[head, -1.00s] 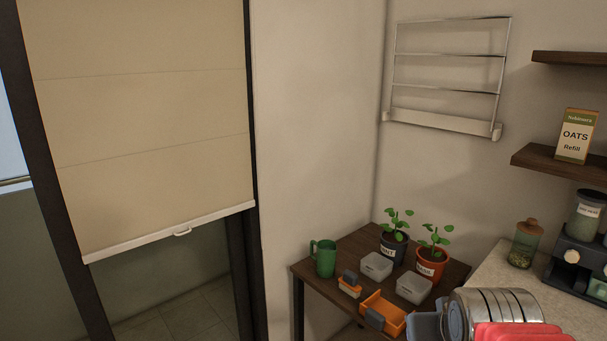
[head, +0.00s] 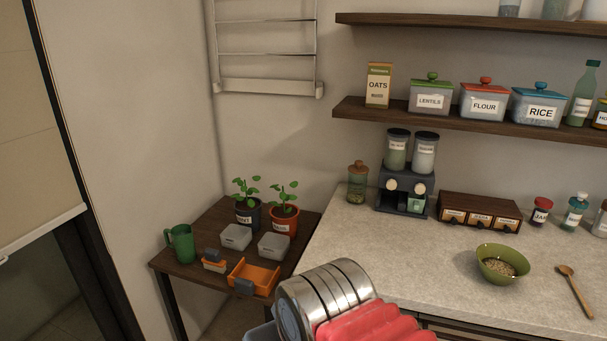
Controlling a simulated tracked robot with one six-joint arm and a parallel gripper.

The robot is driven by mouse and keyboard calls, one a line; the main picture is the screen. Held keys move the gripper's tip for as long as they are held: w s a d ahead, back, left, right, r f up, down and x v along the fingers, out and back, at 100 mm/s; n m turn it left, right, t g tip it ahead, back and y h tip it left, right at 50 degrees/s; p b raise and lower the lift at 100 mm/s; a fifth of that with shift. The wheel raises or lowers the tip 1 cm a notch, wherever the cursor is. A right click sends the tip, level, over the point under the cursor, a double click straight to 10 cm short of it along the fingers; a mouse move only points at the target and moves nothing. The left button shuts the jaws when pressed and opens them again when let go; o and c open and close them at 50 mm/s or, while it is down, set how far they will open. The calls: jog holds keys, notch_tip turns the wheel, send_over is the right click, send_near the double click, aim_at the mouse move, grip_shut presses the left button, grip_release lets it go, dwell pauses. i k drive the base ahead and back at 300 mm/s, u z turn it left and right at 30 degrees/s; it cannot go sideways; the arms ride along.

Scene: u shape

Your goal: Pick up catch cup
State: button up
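A small pale green cup (head: 415,206), which looks like the catch cup, sits in the lower right bay of the dark twin dispenser (head: 389,201) on the counter. The dispenser carries two labelled jars with dark lids. Part of my arm, with silver rings and red ridged pieces, shows at the bottom centre, well in front of the dispenser and apart from it. My gripper's fingertips are not visible, so I cannot see whether it is open or shut.
The pale counter (head: 370,240) is clear in front of the dispenser. A lidded glass jar (head: 357,183) stands left of it and a small drawer box (head: 480,212) right. A green bowl (head: 502,265) and wooden spoon (head: 575,289) lie further right. A shelf (head: 480,128) hangs above.

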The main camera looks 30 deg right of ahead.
aim_at(415, 202)
jog(key=z, duration=1.1)
